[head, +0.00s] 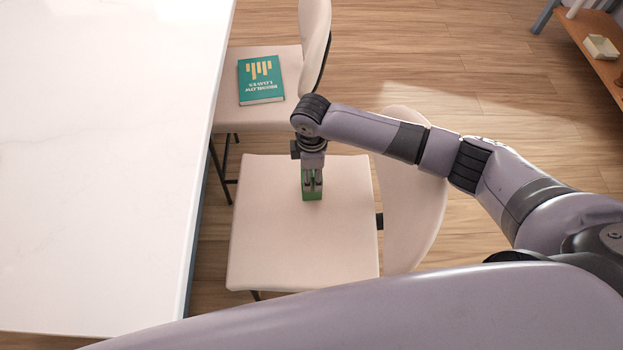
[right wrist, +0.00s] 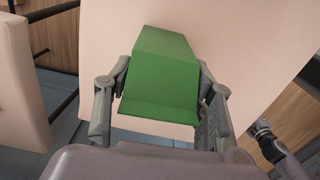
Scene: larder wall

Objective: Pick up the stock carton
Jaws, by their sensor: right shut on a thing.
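The stock carton (head: 312,194) is a small green box at the seat of the near chair in the head view. My right gripper (head: 312,178) comes down on it from above and is shut on it. In the right wrist view the green carton (right wrist: 163,68) sits between the two fingers of my right gripper (right wrist: 160,100), one finger on each side. Whether the carton touches the seat or is just above it, I cannot tell. My left gripper is not in view.
The near chair (head: 262,235) has a pale seat, with its backrest on the right. A second chair behind it holds a teal book (head: 260,78). A white table (head: 100,150) fills the left.

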